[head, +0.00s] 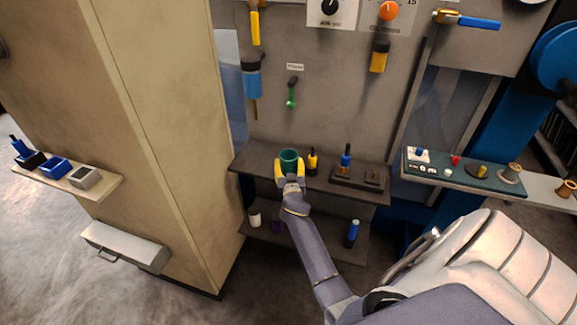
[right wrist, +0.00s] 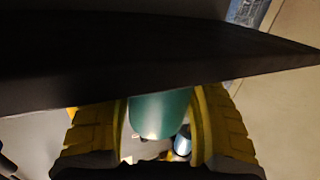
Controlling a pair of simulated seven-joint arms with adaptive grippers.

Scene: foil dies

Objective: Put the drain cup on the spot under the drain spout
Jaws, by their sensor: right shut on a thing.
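A green cup (head: 289,158), which looks like the drain cup, is upright between the yellow fingers of my right gripper (head: 290,169). The gripper is shut on it at the front left of the upper dark shelf (head: 325,185). In the right wrist view the cup (right wrist: 160,113) shows between the yellow fingers, with a dark slab, likely the shelf, across the top. I cannot tell whether the cup touches the shelf. A green valve-like part (head: 292,93) is on the wall above the cup; I cannot tell whether it is the drain spout. The marked spot is not visible. My left gripper is not in view.
A yellow-and-black bottle (head: 312,161) stands close right of the cup. A dark block with a blue-topped tool (head: 346,158) is further right. A blue canister (head: 252,82) hangs on the wall at left. A lower shelf holds a white cup (head: 254,219) and a blue bottle (head: 352,233).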

